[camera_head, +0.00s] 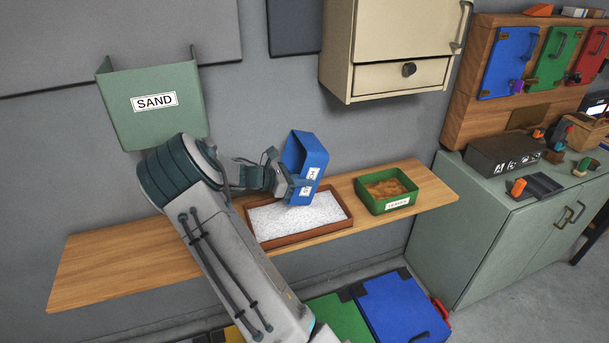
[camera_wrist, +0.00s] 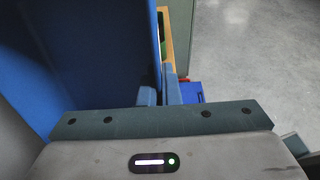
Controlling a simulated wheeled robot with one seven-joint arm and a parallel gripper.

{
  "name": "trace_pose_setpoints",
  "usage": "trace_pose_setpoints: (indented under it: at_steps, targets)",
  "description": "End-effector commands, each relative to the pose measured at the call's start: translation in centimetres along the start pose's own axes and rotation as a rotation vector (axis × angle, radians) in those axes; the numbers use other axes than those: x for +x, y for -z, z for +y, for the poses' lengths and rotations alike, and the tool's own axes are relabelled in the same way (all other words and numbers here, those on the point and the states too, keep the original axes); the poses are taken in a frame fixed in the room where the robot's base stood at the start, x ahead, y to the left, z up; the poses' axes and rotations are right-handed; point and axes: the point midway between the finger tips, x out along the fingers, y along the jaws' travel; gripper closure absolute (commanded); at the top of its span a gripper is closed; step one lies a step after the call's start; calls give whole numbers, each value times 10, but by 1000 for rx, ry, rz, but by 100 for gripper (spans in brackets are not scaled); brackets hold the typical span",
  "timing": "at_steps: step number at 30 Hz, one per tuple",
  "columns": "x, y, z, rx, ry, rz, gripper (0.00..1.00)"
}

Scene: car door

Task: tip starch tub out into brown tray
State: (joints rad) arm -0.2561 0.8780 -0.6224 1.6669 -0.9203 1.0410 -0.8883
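A blue tub (camera_head: 305,165) with small white labels is held tilted above the brown tray. The brown tray (camera_head: 262,242) lies on the wooden shelf and holds a layer of white grains. My gripper (camera_head: 287,183) is shut on the tub's wall from the left side. In the wrist view the tub (camera_wrist: 80,50) fills the upper left, and my gripper's fingers (camera_wrist: 160,95) pinch its edge. The inside of the tub is mostly hidden, so I cannot tell what is left in it.
A green tray (camera_head: 372,207) with brown contents stands right of the brown tray. A green holder labelled SAND (camera_head: 150,125) hangs at left. A cream cabinet (camera_head: 400,75) hangs above right. The left of the wooden shelf (camera_head: 110,265) is clear.

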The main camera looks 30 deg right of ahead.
Motion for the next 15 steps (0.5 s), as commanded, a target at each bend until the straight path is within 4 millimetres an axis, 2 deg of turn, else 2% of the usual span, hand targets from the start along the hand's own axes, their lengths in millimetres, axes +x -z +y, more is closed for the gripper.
trace_pose_setpoints:
  at_steps: [5, 15]
  targets:
    - [-1, -7, 0, 4, 2, 65, 100]
    - [-3, -14, 0, 5, 1, 329, 100]
